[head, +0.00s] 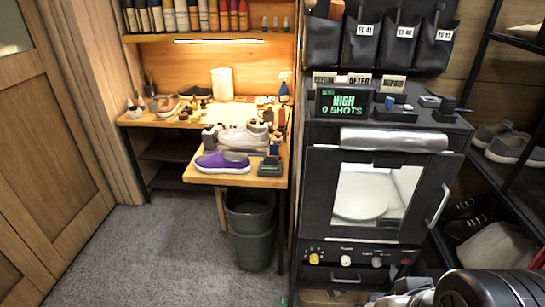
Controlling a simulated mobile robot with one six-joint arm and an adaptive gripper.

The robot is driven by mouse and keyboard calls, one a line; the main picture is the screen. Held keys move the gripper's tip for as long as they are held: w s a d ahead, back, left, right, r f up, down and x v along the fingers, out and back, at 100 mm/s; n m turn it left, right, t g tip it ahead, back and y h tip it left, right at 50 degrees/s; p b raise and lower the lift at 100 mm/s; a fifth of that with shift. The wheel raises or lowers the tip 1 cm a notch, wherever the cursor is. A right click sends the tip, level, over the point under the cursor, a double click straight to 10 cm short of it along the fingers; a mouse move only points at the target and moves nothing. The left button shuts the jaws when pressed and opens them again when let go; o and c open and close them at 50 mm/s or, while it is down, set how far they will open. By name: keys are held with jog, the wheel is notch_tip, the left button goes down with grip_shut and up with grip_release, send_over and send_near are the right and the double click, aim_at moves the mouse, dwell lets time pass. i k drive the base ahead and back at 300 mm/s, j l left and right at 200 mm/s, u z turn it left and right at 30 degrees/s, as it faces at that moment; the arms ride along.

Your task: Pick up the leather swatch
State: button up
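I cannot make out the leather swatch for certain. Many small items are crowded on the wooden workbench (150,121) at the left, too small to tell apart. A brown piece (165,104) lies there, but it looks more like a shoe than a flat swatch. Dark links of my arm show at the bottom right corner. My gripper's fingers cannot be seen.
A purple shoe (222,162) and a white shoe (245,136) sit on the bench's front extension. Dark bins (252,250) stand below it. A black cabinet machine (322,215) stands at the centre right, beside a shoe rack. The grey floor (165,255) at left is clear.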

aim_at(274, 148)
jog(key=i+j+z, duration=0.1)
jog(key=i+j, duration=0.5)
jog(key=i+j+z, duration=0.15)
jog(key=i+j, duration=0.15)
jog(key=j, duration=0.15)
jog(key=i+j+z, duration=0.1)
jog(key=i+j, duration=0.45)
jog(key=j, duration=0.25)
jog(key=i+j+z, duration=0.15)
jog(key=i+j, duration=0.15)
jog(key=i+j+z, duration=0.1)
jog(key=j, duration=0.45)
jog(key=i+j, duration=0.35)
jog(key=j+z, duration=0.05)
jog(key=j, duration=0.05)
